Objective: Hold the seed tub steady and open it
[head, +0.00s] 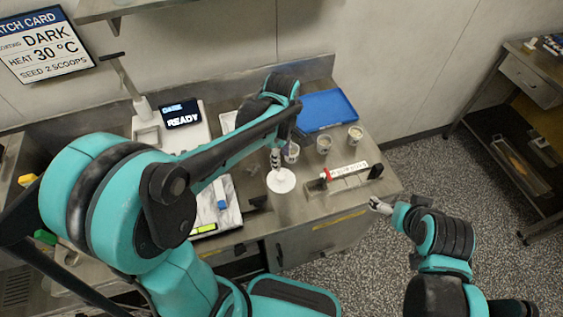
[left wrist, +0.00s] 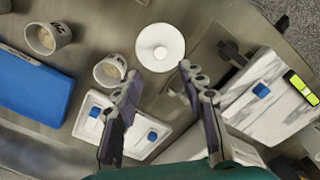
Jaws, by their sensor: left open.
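A white round lid with a small raised centre (head: 282,181) shows near the front edge of the counter; I take it as the seed tub's top. The left wrist view shows it from above (left wrist: 160,46); the tub's sides are hard to make out. My left gripper (head: 277,159) is just behind the lid in the head view. In the left wrist view its two fingers (left wrist: 158,72) are spread, with the lid beyond the tips and nothing between them. My right gripper (head: 380,205) is off the counter's right front edge, away from the tub; its jaw opening is too small to tell.
A red-capped white tube (head: 345,171) lies in a holder on the right. A blue tray (head: 327,109) is at the back. A marble slab (left wrist: 262,92) and a display reading READY (head: 183,115) are left in the head view.

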